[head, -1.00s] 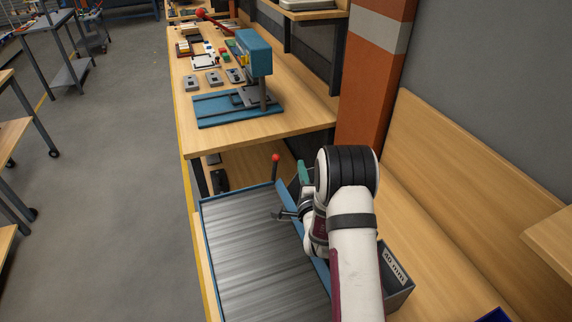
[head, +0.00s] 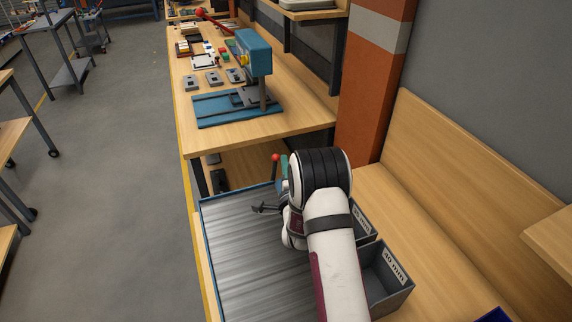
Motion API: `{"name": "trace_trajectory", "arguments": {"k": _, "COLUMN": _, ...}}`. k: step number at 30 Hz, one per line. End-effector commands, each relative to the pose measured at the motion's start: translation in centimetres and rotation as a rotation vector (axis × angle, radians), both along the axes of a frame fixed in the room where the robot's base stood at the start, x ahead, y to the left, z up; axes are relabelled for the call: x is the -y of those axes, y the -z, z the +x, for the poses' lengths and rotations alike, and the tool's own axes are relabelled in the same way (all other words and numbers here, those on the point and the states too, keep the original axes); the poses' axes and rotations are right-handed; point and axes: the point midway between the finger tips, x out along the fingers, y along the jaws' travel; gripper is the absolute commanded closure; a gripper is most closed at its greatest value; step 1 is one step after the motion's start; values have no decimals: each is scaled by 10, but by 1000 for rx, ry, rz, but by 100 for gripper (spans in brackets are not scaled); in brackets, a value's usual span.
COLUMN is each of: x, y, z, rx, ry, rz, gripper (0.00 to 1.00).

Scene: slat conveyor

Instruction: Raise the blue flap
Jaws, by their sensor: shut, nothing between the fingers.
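No raised blue flap can be made out. The right edge of the slat conveyor (head: 238,250), where a blue strip showed earlier, is hidden behind my arm. A small teal piece (head: 284,168) shows beside my wrist; I cannot tell what it belongs to. My gripper (head: 259,208) is shut and empty, pointing left over the far right part of the conveyor. I cannot tell whether its dark fingers touch anything.
Grey bins labelled 35 mm (head: 365,222) and 40 mm (head: 393,268) stand right of the conveyor. A red-knobbed post (head: 276,159) rises at its far end. A wooden bench (head: 295,121) with a blue press (head: 253,52) lies beyond. The conveyor surface is clear.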

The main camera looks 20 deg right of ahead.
Motion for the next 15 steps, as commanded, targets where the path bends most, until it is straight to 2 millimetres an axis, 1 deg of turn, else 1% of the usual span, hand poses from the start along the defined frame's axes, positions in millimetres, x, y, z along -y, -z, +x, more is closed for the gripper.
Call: {"name": "trace_trajectory", "arguments": {"k": 15, "x": -7, "y": -2, "z": 0, "rx": 0, "ry": -1, "rz": -81, "gripper": 100}}
